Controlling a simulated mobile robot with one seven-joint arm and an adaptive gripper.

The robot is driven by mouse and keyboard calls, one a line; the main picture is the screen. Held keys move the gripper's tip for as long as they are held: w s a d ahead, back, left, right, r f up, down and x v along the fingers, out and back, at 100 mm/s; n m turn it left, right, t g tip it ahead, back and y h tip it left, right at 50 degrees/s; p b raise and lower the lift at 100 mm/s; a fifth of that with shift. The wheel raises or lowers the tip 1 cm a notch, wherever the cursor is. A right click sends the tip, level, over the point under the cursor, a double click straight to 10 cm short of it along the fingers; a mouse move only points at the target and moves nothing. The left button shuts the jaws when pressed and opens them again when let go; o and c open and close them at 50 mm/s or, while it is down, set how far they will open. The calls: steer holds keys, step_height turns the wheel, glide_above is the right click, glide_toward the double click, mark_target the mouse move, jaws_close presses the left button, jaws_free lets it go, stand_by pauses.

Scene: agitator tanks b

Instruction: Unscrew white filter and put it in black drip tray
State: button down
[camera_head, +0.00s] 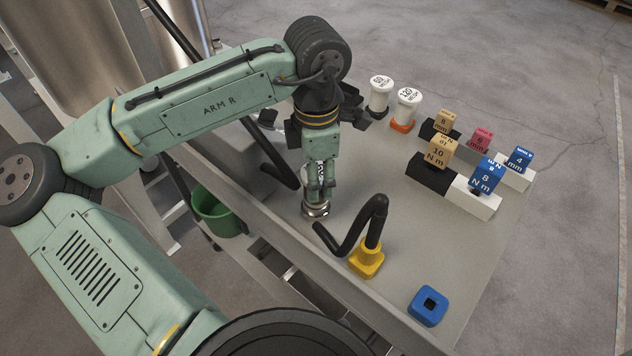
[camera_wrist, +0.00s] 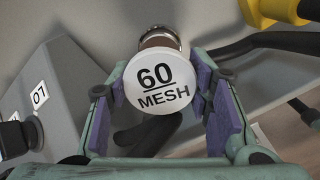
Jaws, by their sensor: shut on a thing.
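A white filter (camera_wrist: 152,92) marked "60 MESH" sits between my gripper's purple-padded fingers in the wrist view. My gripper (camera_head: 317,187) is shut on it and points down over the table. A round metal fitting (camera_head: 316,210) shows right below the fingers, and a metal collar (camera_wrist: 160,38) shows behind the filter's cap. I cannot tell whether the filter's thread is engaged. In the head view the fingers hide most of the filter. I cannot make out a black drip tray for certain in either view.
Two white filters (camera_head: 381,92) (camera_head: 405,110) stand behind, one on an orange base. A black bent handle on a yellow block (camera_head: 366,258) and a blue socket block (camera_head: 428,306) are in front. Labelled coloured blocks (camera_head: 441,152) stand at right. A green bucket (camera_head: 217,212) is beside the table.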

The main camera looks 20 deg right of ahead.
steer(key=shift+a+n, duration=0.1)
steer(key=shift+n, duration=0.4)
steer(key=shift+w+f+b, duration=0.1)
steer(key=shift+f+b, duration=0.25)
steer(key=shift+b, duration=0.4)
steer(key=shift+r+n+b, duration=0.1)
steer(key=shift+n+b, duration=0.4)
steer(key=shift+b, duration=0.3)
steer(key=shift+r, duration=0.1)
steer(key=shift+r, duration=0.15)
steer(key=c, duration=0.7)
jaws_free()
steer(key=shift+c, duration=0.2)
steer(key=shift+r, duration=0.1)
